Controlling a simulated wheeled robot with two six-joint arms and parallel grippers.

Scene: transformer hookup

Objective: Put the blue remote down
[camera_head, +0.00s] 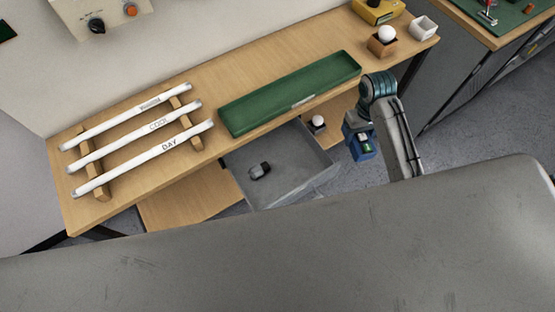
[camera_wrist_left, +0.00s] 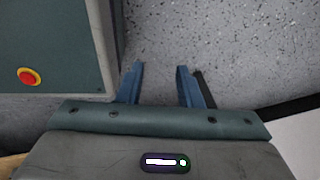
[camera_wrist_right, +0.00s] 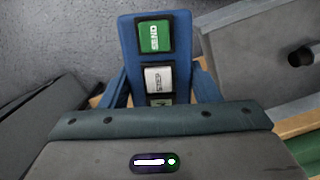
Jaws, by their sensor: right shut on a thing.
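The blue remote (camera_wrist_right: 185,72) is held in my right gripper (camera_wrist_right: 160,85). In the right wrist view it shows a green SEND button, a white button below it and part of another green one; its near end is hidden by the gripper body. In the head view the remote (camera_head: 362,147) hangs to the right of the open grey drawer, over the floor. My left gripper (camera_wrist_left: 160,72) is open and empty above the speckled floor in the left wrist view. It does not show in the head view.
A wooden bench holds a long green tray (camera_head: 290,95) and a rack with several white labelled tubes (camera_head: 140,127). The open grey drawer (camera_head: 285,170) holds a small dark object (camera_head: 260,171). A white ball sits on a wooden block (camera_head: 383,45). A red button (camera_wrist_left: 29,76) is left of my left gripper.

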